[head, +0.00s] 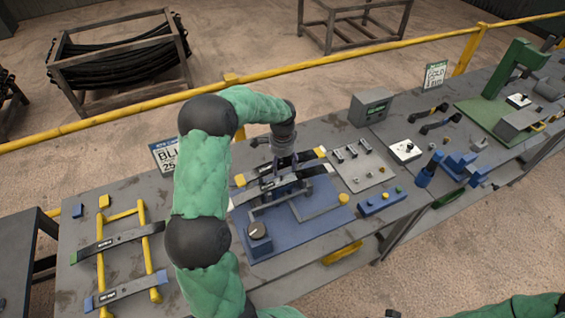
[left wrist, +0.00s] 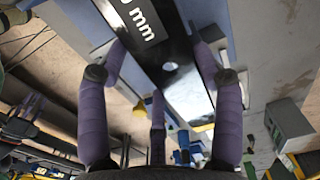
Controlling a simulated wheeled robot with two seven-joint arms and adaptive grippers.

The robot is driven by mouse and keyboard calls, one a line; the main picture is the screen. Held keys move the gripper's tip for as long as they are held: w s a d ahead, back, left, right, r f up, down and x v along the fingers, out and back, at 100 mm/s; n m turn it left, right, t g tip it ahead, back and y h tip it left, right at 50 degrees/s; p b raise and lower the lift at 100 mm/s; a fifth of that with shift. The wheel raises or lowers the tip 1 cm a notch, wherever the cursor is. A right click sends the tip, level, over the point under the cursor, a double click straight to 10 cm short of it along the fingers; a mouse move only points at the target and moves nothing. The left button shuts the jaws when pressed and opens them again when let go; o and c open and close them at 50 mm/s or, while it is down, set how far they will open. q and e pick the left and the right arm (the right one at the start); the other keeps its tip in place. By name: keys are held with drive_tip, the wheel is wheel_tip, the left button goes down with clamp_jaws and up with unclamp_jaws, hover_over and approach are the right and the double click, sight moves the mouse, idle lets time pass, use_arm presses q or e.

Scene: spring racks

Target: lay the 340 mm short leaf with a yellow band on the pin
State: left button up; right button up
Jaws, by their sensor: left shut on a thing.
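A dark leaf with yellow ends (head: 321,152) is at my left gripper (head: 284,166), over the blue fixture plate (head: 312,233). Another dark leaf with a pale label (head: 272,184) lies just in front of the yellow-ended one, across the fixture. I cannot tell the gap between the two leaves. The pin is hidden by the leaves and gripper. My right gripper is out of view.
Two more leaves (head: 117,240) (head: 124,292) lie across yellow rails (head: 101,267) at the left. A yellow rail (head: 350,53) runs behind the bench.

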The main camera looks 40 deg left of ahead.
use_arm(q)
drive_tip(key=b, duration=0.3)
hover_over(283, 183)
drive_tip(key=shift+w+a+f, duration=0.1)
drive_tip(key=shift+a+f, duration=0.05)
drive_tip(key=shift+f, duration=0.95)
drive_tip(key=shift+w+a+f, duration=0.1)
drive_tip(key=shift+f, duration=0.95)
drive_tip(key=shift+s+d+f+b, duration=0.15)
drive_tip(key=shift+f+b, duration=0.95)
drive_tip(key=shift+f, duration=1)
idle(0.3)
drive_tip(key=o, duration=1.4)
drive_tip(key=shift+c, duration=0.2)
drive_tip(key=shift+o, duration=0.6)
drive_tip(key=shift+s+f, duration=0.1)
drive_tip(key=shift+f, duration=0.05)
drive_tip(key=shift+r, duration=0.2)
